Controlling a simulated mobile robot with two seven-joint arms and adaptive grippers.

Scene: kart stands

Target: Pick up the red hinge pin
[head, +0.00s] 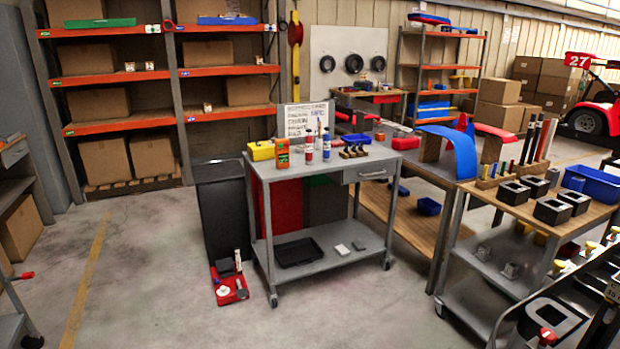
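I cannot clearly pick out a red hinge pin at this distance. A rack of short coloured pins (494,171) stands on the wooden-topped cart at the right. Yellow and blue show among them, but a red one is not clear. Taller dark and brownish rods (538,140) stand upright behind them. Neither of my grippers shows in the head view.
The wooden-topped cart (520,209) also carries black square holders (553,211) and a blue bin (592,183). A grey cart (325,167) with bottles and tools stands in the middle. Orange shelving (103,129) lines the back.

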